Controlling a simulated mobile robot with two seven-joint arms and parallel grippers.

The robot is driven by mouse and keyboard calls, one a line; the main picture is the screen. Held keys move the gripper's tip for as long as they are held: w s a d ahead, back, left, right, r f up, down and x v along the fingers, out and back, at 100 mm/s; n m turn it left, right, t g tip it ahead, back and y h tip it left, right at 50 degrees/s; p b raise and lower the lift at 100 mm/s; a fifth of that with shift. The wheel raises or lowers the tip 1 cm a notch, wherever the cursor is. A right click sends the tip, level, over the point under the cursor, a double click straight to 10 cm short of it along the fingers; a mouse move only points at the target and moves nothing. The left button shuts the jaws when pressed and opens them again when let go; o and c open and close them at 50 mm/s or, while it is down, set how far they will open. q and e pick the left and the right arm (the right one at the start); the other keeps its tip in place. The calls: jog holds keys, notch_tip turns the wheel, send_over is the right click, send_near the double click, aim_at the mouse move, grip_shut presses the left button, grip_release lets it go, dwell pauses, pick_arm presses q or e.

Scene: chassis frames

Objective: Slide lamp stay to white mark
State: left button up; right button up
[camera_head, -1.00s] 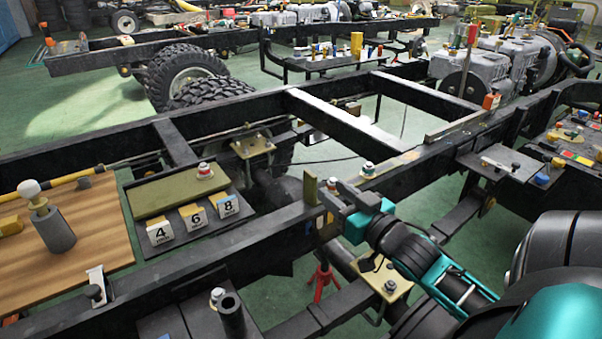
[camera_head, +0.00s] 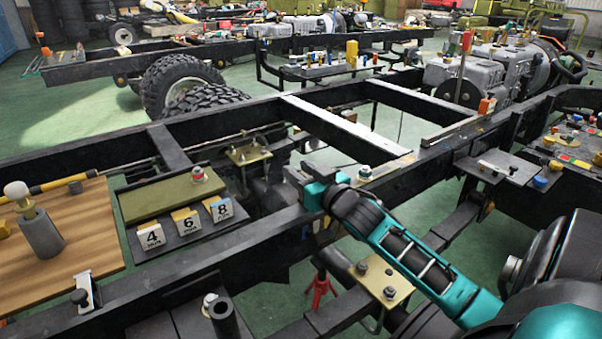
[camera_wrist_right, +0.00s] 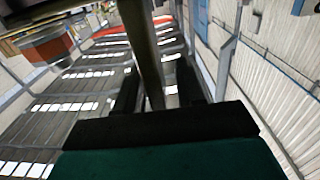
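My right gripper (camera_head: 311,190) is at the near long black chassis rail (camera_head: 235,238). Its teal hand hides its fingertips in the head view. In the right wrist view, a dark olive upright bar (camera_wrist_right: 142,45), possibly the lamp stay, stands between the two black fingers (camera_wrist_right: 160,95). A light gap shows beside the right finger, so the gripper looks open around the bar. I cannot make out the bar in the head view, and I cannot identify the white mark with certainty. My left gripper is not in view.
A wooden board (camera_head: 85,235) is further left. Black crossmembers (camera_head: 340,135) span the rails behind. A brass plate (camera_head: 388,283) is in front.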

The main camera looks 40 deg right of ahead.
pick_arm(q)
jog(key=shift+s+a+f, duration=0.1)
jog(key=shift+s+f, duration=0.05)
pick_arm(e)
grip_shut()
dwell(0.4)
jog(key=a+p, duration=0.1)
jog(key=a, duration=0.2)
jog(key=shift+w+a+p, duration=0.15)
jog(key=shift+a+p, duration=0.2)
jog(key=shift+a+f, duration=0.1)
jog(key=shift+a, duration=0.4)
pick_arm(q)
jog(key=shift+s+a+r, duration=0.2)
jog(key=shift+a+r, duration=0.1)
pick_arm(e)
grip_release()
